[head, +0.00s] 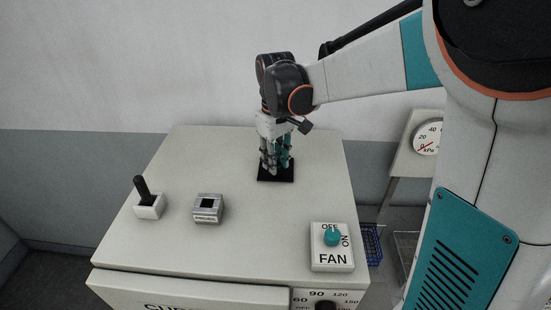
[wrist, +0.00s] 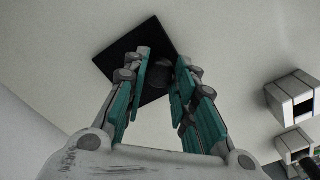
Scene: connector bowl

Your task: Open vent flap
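A flat black square plate (head: 290,177) lies on the light cabinet top, toward its back right. It carries no label that I can read, so I cannot tell for sure that it is the vent flap. The plate also shows in the wrist view (wrist: 118,52), with a dark rounded thing (wrist: 163,76) on it between my fingers. My gripper (head: 275,165) points down over the plate, its fingertips close to it. In the wrist view my gripper (wrist: 162,80) has its fingers apart, one on each side of the rounded thing. I see no clear contact.
On the cabinet top (head: 235,250) stand a black lever switch (head: 149,204), a grey block with a dark square (head: 208,208) and a FAN knob box (head: 332,247). A kPa gauge (head: 427,137) stands beyond the right edge. The top between them is clear.

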